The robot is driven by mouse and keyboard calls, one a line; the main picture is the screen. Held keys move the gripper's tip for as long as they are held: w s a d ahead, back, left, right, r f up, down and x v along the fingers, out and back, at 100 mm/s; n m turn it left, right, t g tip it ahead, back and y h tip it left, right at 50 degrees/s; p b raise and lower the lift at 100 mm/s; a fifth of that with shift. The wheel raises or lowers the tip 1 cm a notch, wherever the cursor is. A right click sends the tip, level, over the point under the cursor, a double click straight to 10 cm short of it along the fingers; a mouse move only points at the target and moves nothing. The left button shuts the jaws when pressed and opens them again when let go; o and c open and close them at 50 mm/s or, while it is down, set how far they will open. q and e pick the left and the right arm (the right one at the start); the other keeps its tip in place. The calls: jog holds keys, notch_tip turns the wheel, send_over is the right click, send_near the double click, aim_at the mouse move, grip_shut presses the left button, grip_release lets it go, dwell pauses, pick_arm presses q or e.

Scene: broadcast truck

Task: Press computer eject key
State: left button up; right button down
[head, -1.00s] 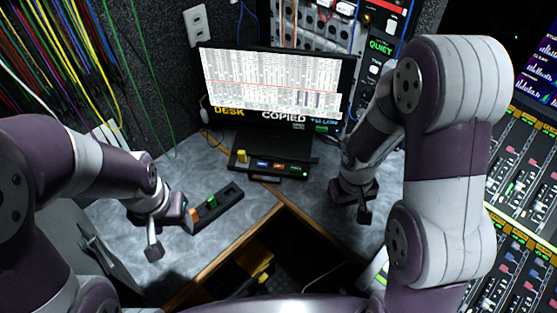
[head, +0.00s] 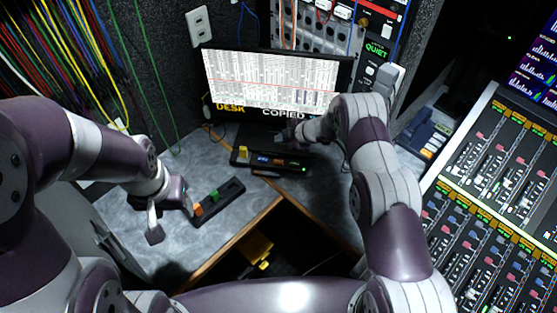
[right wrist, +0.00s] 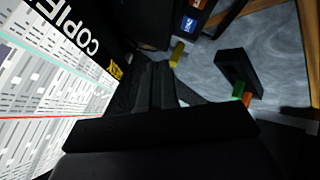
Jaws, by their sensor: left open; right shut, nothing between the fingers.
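A low black box (head: 272,161) with blue, orange and green lit keys stands on the desk below the monitor (head: 275,83). A yellow piece (head: 243,154) sits at its left end. I cannot read which key is the eject key. My right gripper (head: 282,140) is shut and empty, just behind the box and in front of the monitor's lower edge. In the right wrist view its dark fingers (right wrist: 155,88) point toward the yellow piece (right wrist: 177,53), beside the blue key (right wrist: 189,24), apart from both. My left gripper (head: 172,220) is open above the desk at the left.
A black rack (head: 220,203) holding orange and green blocks lies right beside my left gripper. The desk's wooden front edge (head: 240,238) borders a dark opening. The mixing console (head: 490,200) fills the right side. Coloured cables hang at the left wall.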

jog(key=shift+s+a+r, duration=0.1)
jog(key=shift+a, duration=0.1)
jog(key=b, duration=0.6)
send_over(281, 163)
notch_tip(281, 163, down, 8)
jog(key=shift+f+b, duration=0.4)
jog(key=shift+f, duration=0.05)
dwell(1.6)
jog(key=shift+f+b, duration=0.4)
jog(key=shift+b, duration=0.1)
